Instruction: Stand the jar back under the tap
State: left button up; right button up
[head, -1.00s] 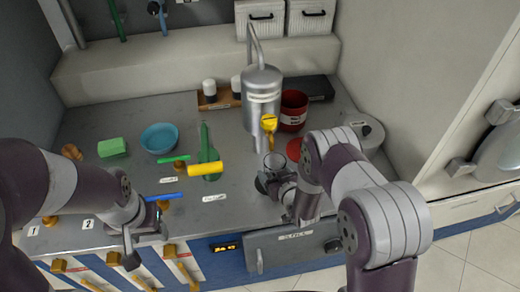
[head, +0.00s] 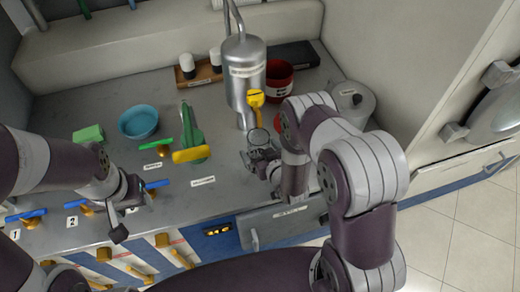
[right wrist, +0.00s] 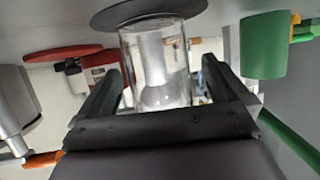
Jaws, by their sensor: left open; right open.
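A clear glass jar (head: 259,138) stands upright below and close to the yellow tap (head: 255,98) of the silver tank (head: 245,75). In the right wrist view the jar (right wrist: 155,65) is between the two dark fingers of my right gripper (right wrist: 155,95), with a dark round disc (right wrist: 110,14) at its base end. I cannot tell whether the jar rests fully on the disc. My right gripper (head: 262,160) is open around the jar's lower part and hides it in the head view. My left gripper (head: 122,222) is open and empty over the counter's front left.
A red pot (head: 279,80) stands behind the tap, and a white round canister (head: 353,100) is at right. Labelled levers line the front edge.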

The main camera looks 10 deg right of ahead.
jog(key=p+v, duration=0.2)
jog(key=v, duration=0.1)
jog(key=shift+w+r, duration=0.1)
jog(key=shift+r, duration=0.25)
jog(key=p+v, duration=0.4)
jog(key=v, duration=0.4)
jog(key=w+d+r+g+h, duration=0.2)
jog(key=w+r+g, duration=0.3)
jog(key=w+r, duration=0.1)
jog(key=s+r+m+g, duration=0.2)
jog(key=s+r+g, duration=0.4)
jog(key=s+r, duration=0.7)
jog(key=shift+s+r+g+h, duration=0.2)
jog(key=shift+s+g+h, duration=0.15)
jog(key=shift+s, duration=0.55)
jog(key=shift+s+d, duration=0.1)
jog(key=shift+s, duration=0.05)
